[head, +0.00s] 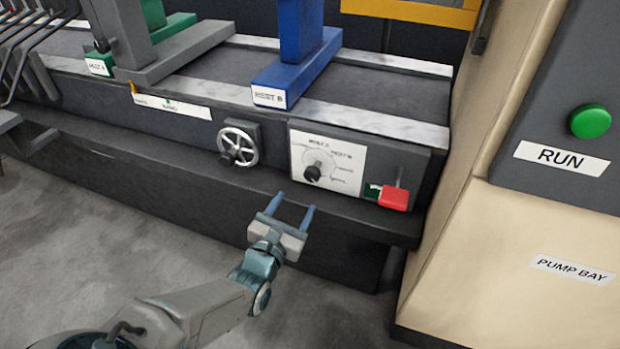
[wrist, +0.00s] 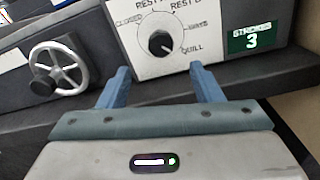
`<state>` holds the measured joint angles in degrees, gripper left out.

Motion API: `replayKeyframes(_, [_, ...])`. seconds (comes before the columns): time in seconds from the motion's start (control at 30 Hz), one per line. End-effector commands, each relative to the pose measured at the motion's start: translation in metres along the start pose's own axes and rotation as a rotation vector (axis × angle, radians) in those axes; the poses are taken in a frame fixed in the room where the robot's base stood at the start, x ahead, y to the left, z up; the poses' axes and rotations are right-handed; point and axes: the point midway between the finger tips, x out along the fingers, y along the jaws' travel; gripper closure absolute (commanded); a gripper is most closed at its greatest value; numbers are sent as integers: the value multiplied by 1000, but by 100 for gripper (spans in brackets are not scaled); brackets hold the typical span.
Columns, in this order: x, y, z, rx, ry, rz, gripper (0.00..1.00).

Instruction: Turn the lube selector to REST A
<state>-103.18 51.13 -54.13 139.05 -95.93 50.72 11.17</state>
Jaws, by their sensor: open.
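The lube selector is a small black knob (head: 313,172) on a white dial plate (head: 345,160) on the front of the machine bed. In the wrist view, the knob (wrist: 160,43) sits among the labels CLOSED, REST A, REST B, WAYS and QUILL. A faint pale mark at its lower right seems to face QUILL, but it is too small to be sure. My gripper (head: 292,207) is open and empty, in front of and below the dial. In the wrist view, its fingers (wrist: 160,68) stand apart below the knob, with no contact visible.
A handwheel (head: 238,147) is left of the dial. A red-handled lever (head: 394,197) and a green STROKES display (wrist: 252,41) reading 3 are right of it. A dark ledge (head: 340,215) runs below. The beige pump bay cabinet (head: 500,240) bounds the right.

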Motion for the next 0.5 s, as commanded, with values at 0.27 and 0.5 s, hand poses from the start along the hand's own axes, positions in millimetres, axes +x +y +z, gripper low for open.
replayKeyframes(0.27, [61, -2, -3, -1, -1, -4, 41])
replayKeyframes(0.5, [98, 0, -3, 2, 1, 0, 41])
